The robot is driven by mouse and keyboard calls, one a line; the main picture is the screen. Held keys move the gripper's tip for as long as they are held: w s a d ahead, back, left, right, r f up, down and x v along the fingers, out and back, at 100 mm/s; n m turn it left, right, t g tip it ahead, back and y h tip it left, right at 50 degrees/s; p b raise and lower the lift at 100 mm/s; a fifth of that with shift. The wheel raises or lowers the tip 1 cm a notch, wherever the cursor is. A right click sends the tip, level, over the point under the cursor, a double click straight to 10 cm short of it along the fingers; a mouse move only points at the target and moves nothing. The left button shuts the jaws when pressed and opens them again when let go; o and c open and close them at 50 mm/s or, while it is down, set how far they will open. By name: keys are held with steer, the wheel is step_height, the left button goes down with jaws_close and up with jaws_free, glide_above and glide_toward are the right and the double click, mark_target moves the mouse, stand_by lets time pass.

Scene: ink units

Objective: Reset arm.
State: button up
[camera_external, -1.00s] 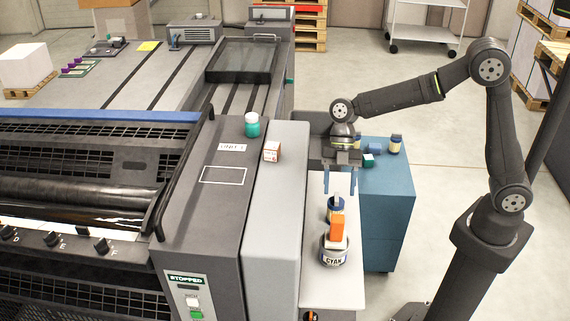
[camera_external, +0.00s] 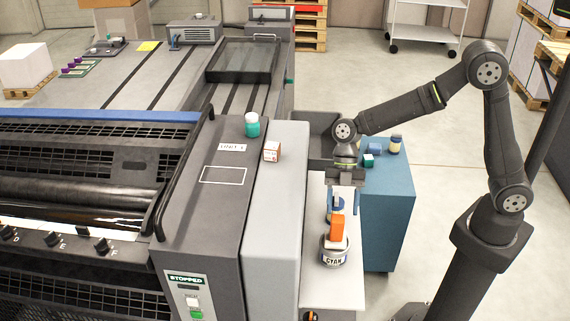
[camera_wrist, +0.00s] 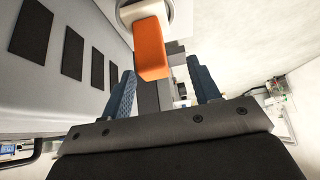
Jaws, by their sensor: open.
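My gripper (camera_external: 345,198) points down over the narrow light shelf (camera_external: 317,285), its blue fingers apart.
The grey press housing (camera_external: 275,220) borders the shelf on the left, carrying a small box (camera_external: 272,151) and a teal bottle (camera_external: 252,125). A blue cabinet (camera_external: 388,210) stands to the right with small containers on top. Open floor lies behind the arm.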

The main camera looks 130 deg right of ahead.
steer(key=s+d+r, duration=0.4)
steer(key=s+r, duration=0.2)
steer(key=s, duration=0.2)
step_height(320, 180, up, 18)
steer(key=w+d+m+t+h, duration=0.2)
steer(key=w+d+m+h, duration=0.2)
steer(key=d, duration=1.2)
steer(key=shift+w+m, duration=1.2)
steer(key=shift+m, duration=1.2)
